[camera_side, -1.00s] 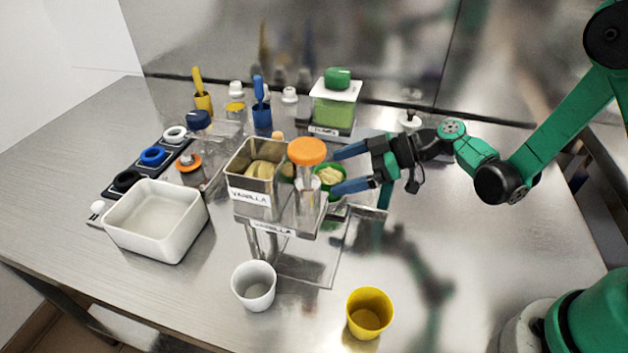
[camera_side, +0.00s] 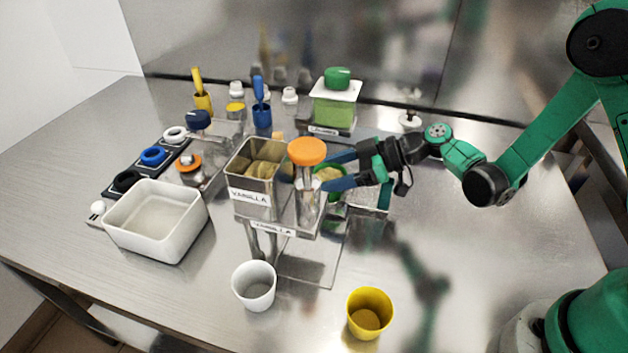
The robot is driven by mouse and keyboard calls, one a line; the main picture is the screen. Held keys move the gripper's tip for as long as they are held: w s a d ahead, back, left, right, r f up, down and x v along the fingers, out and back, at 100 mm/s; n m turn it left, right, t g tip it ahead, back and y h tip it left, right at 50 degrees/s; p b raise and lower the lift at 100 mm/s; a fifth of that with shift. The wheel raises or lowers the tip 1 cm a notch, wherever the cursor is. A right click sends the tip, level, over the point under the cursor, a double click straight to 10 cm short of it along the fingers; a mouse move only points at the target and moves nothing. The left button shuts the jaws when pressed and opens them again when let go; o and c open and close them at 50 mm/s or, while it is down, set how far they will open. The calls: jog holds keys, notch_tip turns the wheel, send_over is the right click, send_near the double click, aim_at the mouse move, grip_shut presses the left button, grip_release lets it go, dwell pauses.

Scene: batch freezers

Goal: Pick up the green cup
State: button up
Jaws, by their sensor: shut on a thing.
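The green cup (camera_side: 342,192) sits just right of the orange-capped container, with pale yellowish contents showing at its top. My gripper (camera_side: 338,170) reaches in from the right, its two blue fingers on either side of the cup and shut on it. The orange-capped container and the near finger hide part of the cup. I cannot tell whether the cup still touches the stand beneath it.
The orange-capped container (camera_side: 308,190) and the metal VANILLA bin (camera_side: 252,200) stand close left of my gripper. A white cup (camera_side: 255,298) and a yellow cup (camera_side: 370,322) stand in front. A white tub (camera_side: 150,240) is at left; a green-lidded container (camera_side: 335,108) is behind.

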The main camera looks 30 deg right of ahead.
jog(key=shift+r, duration=0.1)
notch_tip(320, 180, up, 19)
jog(key=s+d+f+m+t+h, duration=0.4)
jog(key=d+f+m+t+h, duration=0.1)
jog(key=d+m+h, duration=0.4)
jog(key=shift+s+f+m+t+h, duration=0.15)
jog(key=shift+f+m+t+h, duration=0.15)
jog(key=shift+m+h, duration=0.65)
jog(key=w+a+r+n+g+y, duration=0.4)
jog(key=a+r+n+g+y, duration=0.1)
jog(key=a+n+y, duration=0.4)
jog(key=shift+w+r+n+g+y, duration=0.15)
jog(key=shift+r+n+g+y, duration=0.15)
jog(key=shift+r+n+y, duration=0.55)
jog(key=shift+f, duration=0.3)
